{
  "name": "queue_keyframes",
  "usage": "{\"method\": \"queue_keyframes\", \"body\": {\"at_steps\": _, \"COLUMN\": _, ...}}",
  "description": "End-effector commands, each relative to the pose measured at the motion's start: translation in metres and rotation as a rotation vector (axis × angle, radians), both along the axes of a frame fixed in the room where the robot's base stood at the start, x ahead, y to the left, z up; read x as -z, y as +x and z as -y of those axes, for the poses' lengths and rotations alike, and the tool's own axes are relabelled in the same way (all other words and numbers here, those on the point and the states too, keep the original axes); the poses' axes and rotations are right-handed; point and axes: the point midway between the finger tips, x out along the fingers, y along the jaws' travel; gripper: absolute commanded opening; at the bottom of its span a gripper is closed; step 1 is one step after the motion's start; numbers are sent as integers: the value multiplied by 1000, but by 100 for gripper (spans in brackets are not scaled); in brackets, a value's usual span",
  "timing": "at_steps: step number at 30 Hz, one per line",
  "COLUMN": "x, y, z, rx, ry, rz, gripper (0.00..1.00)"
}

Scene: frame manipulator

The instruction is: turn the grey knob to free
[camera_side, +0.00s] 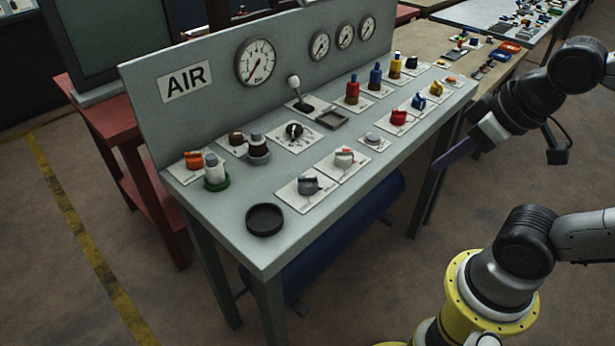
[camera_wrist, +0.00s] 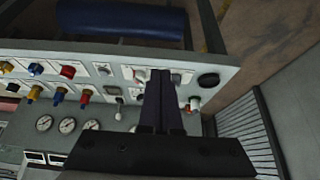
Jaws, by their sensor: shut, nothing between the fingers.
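The grey knob (camera_side: 309,186) sits on a white plate near the front edge of the grey panel table, between a black round dish and a pale knob with a red mark. In the wrist view the grey knob (camera_wrist: 177,77) shows just right of the fingertips, small and dark. Its label and exact pointer angle are too small to read. My gripper (camera_side: 436,168) is off the table's front right side in the side view, well apart from the knob. Its dark fingers are together and empty; they also show in the wrist view (camera_wrist: 161,73).
The pale knob with a red mark (camera_side: 345,158) is beside the grey knob. The black dish (camera_side: 265,219) lies at the near corner. The upright AIR panel (camera_side: 210,110) bounds the back.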

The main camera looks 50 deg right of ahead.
Motion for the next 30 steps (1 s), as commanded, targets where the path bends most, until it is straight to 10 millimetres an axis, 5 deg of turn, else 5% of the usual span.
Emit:
{"method": "queue_keyframes", "body": {"at_steps": 1, "x": 0, "y": 0, "z": 0, "rx": 0, "ry": 0, "rz": 0, "gripper": 5}}
{"method": "queue_keyframes", "body": {"at_steps": 8, "x": -1, "y": -3, "z": 0, "rx": -137, "ry": -72, "rz": -14, "gripper": 47}}
{"method": "queue_keyframes", "body": {"at_steps": 14, "x": -35, "y": 17, "z": -1, "rx": -440, "ry": -227, "rz": -19, "gripper": 83}}
{"method": "queue_keyframes", "body": {"at_steps": 22, "x": -72, "y": 92, "z": -12, "rx": -954, "ry": -410, "rz": -124, "gripper": 83}}
{"method": "queue_keyframes", "body": {"at_steps": 30, "x": -59, "y": 184, "z": -34, "rx": -1377, "ry": -467, "rz": -240, "gripper": 83}}
